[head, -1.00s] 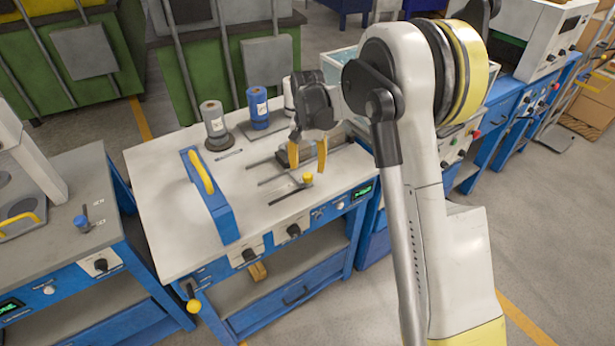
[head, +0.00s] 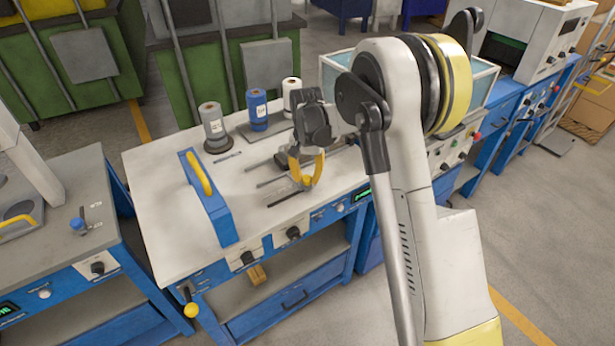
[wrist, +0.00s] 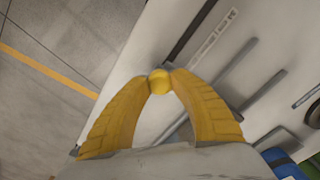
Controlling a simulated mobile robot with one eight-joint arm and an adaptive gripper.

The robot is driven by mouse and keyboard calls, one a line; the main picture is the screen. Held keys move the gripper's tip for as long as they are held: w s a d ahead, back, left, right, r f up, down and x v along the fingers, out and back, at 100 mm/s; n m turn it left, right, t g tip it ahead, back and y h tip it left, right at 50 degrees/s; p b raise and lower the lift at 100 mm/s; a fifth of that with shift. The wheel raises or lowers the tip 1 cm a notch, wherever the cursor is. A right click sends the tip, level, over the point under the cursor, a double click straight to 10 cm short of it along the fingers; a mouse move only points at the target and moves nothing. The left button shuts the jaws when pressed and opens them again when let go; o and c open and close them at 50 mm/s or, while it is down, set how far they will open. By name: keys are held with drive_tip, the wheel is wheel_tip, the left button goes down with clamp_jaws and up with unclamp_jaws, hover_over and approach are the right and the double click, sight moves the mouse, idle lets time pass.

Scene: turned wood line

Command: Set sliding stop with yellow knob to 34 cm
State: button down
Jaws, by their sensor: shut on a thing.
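The yellow knob (wrist: 160,81) of the sliding stop sits between the fingertips of my gripper (wrist: 159,78) in the wrist view. Both yellow fingers touch it from either side, and my gripper is shut on it. A dark rail (wrist: 190,30) and a printed scale strip (wrist: 215,35) lie close by on the white bench top; the scale numbers are too small to read. In the head view my gripper (head: 305,182) is low over the bench top, and its fingers hide the knob there.
The bench (head: 165,225) carries a blue guard with a yellow handle (head: 208,195) at left. Grey (head: 213,125), blue (head: 257,108) and white (head: 291,92) spools stand at the back. Other slots and rods lie behind my gripper. The bench's left front surface is clear.

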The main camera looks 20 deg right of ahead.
drive_tip(key=s+a, duration=0.1)
drive_tip(key=a, duration=0.2)
drive_tip(key=s+a, duration=0.1)
drive_tip(key=a, duration=0.3)
drive_tip(key=s+a, duration=0.1)
drive_tip(key=a, duration=0.3)
drive_tip(key=shift+s+a, duration=0.25)
drive_tip(key=shift+s, duration=0.1)
drive_tip(key=c, duration=1.4)
unclamp_jaws()
drive_tip(key=o, duration=0.3)
drive_tip(key=shift+a, duration=0.2)
drive_tip(key=shift+d, duration=0.15)
wheel_tip(320, 180, up, 12)
drive_tip(key=shift+r, duration=0.1)
